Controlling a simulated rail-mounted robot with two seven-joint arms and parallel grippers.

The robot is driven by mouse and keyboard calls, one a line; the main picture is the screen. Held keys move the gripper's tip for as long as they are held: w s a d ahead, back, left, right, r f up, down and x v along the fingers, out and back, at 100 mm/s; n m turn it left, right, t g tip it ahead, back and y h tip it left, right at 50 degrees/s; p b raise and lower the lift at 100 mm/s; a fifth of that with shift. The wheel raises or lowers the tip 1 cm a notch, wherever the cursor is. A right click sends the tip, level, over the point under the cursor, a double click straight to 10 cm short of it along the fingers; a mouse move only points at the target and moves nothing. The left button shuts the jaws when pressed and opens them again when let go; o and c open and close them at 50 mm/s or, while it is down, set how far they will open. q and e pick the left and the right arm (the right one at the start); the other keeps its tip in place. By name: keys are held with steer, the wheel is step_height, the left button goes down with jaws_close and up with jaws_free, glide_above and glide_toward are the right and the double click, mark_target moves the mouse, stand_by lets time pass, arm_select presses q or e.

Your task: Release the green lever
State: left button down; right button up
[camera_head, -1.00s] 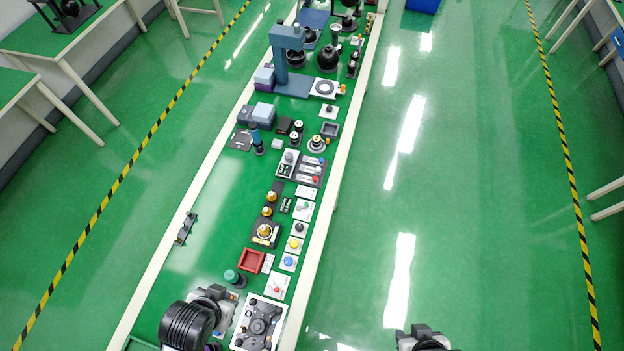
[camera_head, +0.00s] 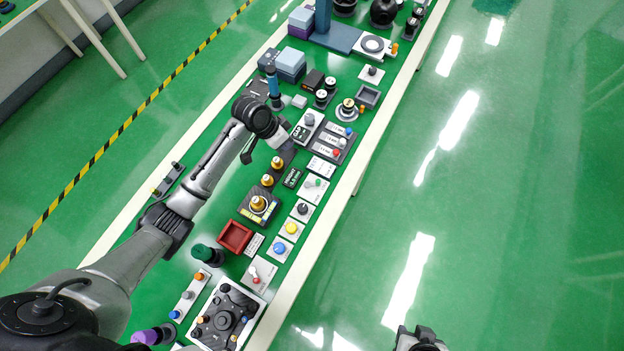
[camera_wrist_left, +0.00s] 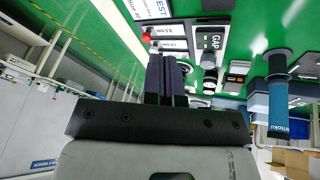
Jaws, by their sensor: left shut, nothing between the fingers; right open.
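A small white panel (camera_head: 312,189) with a green-tipped lever (camera_head: 318,182) sits on the green bench near its right edge. My left arm reaches over the bench, and its gripper (camera_head: 284,154) is up and left of this lever, apart from it. In the left wrist view the left gripper's dark fingers (camera_wrist_left: 166,78) are shut together with nothing between them. The green lever cannot be made out there; a red knob (camera_wrist_left: 147,37) and a "GAP" panel (camera_wrist_left: 212,41) show beyond the fingers. My right gripper (camera_head: 419,338) is open at the bottom edge, over the floor beside the bench.
Near the lever are a black-knobbed panel (camera_head: 302,209), a yellow button (camera_head: 291,228), a blue button (camera_head: 280,248) and brass weights (camera_head: 258,203). A red tray (camera_head: 234,237) and a larger dark-green knob (camera_head: 204,253) are nearer. A teal cylinder (camera_head: 273,86) stands beyond the hand.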

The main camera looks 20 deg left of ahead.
mark_target(312, 183)
arm_select(q)
steer(key=shift+w+a+f+m+g+h+b, duration=0.15)
steer(key=shift+a+f+m+g+h+b, duration=0.1)
steer(key=shift+f+h, duration=0.5)
steer(key=shift+w+a+f+m+g+h+b, duration=0.2)
steer(key=shift+f+g+h, duration=0.15)
steer(key=shift+f, duration=0.75)
steer(key=shift+w+a+f+m+g+h+b, duration=0.1)
steer(key=shift+a+f+m+g+h+b, duration=0.15)
steer(key=shift+f+h, duration=0.5)
arm_select(e)
steer(key=shift+f, duration=1.1)
arm_select(q)
steer(key=shift+f, duration=0.2)
arm_select(e)
steer(key=shift+d, duration=0.15)
